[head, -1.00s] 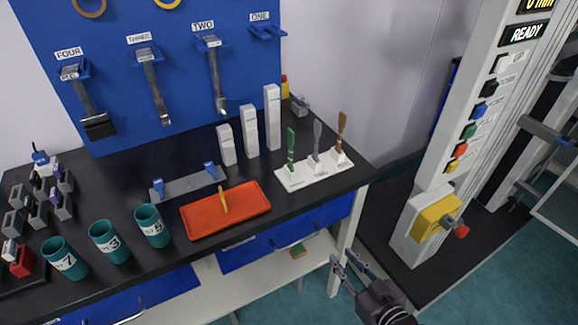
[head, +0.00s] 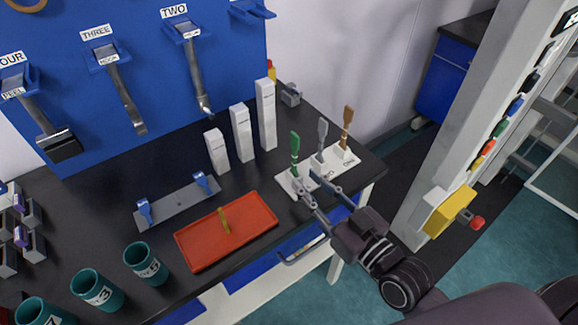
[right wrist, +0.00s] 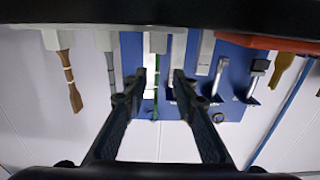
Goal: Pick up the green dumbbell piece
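The green dumbbell piece (head: 295,150) stands upright at the left end of a white stand (head: 287,186) on the black bench. A grey piece (head: 322,138) and a brown piece (head: 347,124) stand to its right in the same stand. My right gripper (head: 306,180) is open at the stand's front edge, close to the green piece. In the right wrist view, which looks upside down, the green piece (right wrist: 155,88) shows between the two spread fingers (right wrist: 159,82); no contact is visible. My left gripper is out of view.
An orange tray (head: 190,249) with a yellow piece (head: 224,222) lies left of the stand. White upright blocks (head: 241,134) stand behind. Teal cups (head: 146,264) are at the front left. A tall grey machine (head: 452,140) stands right, across a floor gap.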

